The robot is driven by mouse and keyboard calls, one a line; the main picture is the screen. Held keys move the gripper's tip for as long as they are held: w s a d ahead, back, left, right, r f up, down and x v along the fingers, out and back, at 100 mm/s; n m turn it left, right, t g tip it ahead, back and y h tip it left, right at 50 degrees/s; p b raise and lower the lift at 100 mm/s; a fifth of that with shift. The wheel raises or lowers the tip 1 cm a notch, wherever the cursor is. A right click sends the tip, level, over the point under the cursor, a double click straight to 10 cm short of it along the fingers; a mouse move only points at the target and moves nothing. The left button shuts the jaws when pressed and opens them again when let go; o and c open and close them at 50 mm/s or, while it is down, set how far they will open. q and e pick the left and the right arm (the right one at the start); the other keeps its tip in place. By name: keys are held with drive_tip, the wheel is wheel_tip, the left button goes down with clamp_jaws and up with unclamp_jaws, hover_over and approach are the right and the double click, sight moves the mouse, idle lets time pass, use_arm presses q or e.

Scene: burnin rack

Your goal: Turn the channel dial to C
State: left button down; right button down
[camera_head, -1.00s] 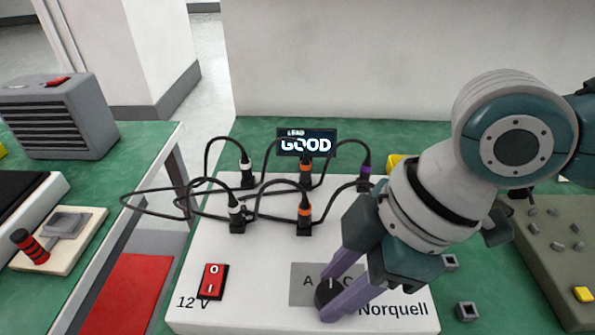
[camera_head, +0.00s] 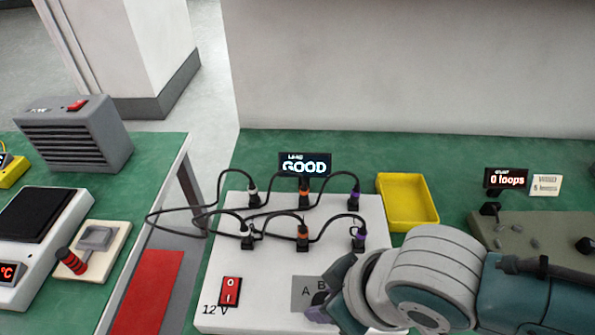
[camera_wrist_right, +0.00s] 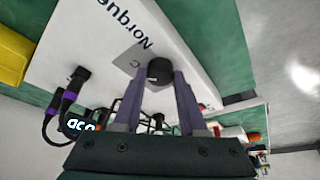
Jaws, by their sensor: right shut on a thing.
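The channel dial is a round black knob on the front of the white Norquell panel (camera_head: 270,275). The letter C shows just left of the dial there. The dial's pointer cannot be made out. In the head view my right gripper (camera_head: 322,308) is low over the panel. My left gripper is not in view.
Black cables with white, orange and purple plugs (camera_head: 303,238) stand on the panel behind the dial. A display (camera_head: 305,164) reads GOOD. A red switch (camera_head: 230,291) is at the panel's left. A yellow tray (camera_head: 430,218) lies behind right.

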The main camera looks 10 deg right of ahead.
drive_tip(key=shift+m, duration=0.3)
drive_tip(key=shift+c, duration=2.3)
unclamp_jaws()
drive_tip(key=shift+r+p, duration=0.35)
drive_tip(key=p+v, duration=0.3)
drive_tip(key=v, duration=0.6)
drive_tip(key=shift+s, duration=0.2)
